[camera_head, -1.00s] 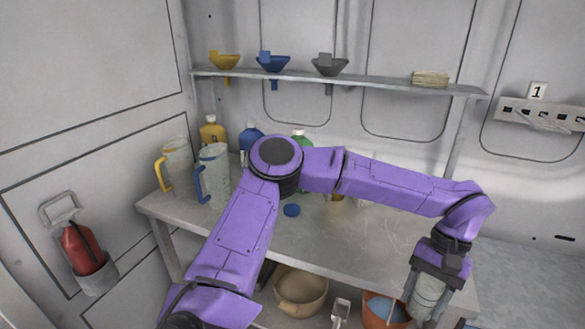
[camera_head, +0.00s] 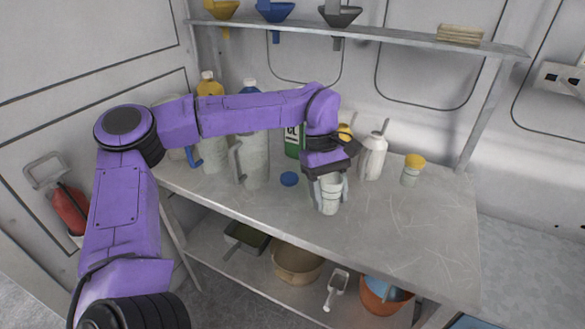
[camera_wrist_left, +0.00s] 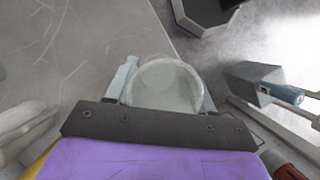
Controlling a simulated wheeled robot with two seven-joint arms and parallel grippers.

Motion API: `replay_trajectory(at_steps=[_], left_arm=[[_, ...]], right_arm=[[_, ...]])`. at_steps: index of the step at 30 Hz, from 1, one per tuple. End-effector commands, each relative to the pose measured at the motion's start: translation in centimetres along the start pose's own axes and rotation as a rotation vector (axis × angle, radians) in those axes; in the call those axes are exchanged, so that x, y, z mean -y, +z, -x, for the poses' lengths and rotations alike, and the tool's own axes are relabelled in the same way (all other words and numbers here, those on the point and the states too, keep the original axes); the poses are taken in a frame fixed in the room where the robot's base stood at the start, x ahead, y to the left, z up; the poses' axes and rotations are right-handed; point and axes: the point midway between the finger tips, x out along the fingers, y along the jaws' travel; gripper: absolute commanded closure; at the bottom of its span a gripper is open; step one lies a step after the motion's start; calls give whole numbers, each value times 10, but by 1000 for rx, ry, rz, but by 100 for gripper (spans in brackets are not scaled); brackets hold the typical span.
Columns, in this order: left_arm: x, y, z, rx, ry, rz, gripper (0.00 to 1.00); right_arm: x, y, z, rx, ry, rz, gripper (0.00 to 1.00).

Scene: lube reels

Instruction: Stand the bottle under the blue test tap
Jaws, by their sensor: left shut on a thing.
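My left gripper (camera_head: 330,194) is shut on a pale, translucent round container (camera_head: 329,201), which looks like the bottle. The gripper holds it roughly upright over the front part of the metal bench; whether its base touches the top I cannot tell. In the left wrist view the container (camera_wrist_left: 167,84) shows as a clear, round shape between the two fingers (camera_wrist_left: 165,92). I cannot make out a blue test tap in either view. A blue round cap (camera_head: 289,179) lies on the bench left of the gripper. My right gripper is out of view.
On the bench (camera_head: 400,225) stand jugs (camera_head: 254,162), bottles, a white can (camera_head: 374,158) and a yellow-topped jar (camera_head: 412,170). The lower shelf holds a tan bowl (camera_head: 297,262), scoop (camera_head: 337,290) and orange bucket (camera_head: 383,297). The bench's right front is clear.

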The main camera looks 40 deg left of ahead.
Motion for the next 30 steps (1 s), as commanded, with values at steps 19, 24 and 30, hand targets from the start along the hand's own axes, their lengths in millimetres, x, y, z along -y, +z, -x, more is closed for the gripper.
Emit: replay_trajectory(at_steps=[19,24,30], left_arm=[[20,-49,66,-2,572,1365,76],[-14,-86,61,-7,568,1369,76],[-50,-133,39,-6,566,1366,76]], right_arm=[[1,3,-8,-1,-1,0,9],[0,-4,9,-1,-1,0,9],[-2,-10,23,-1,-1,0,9]])
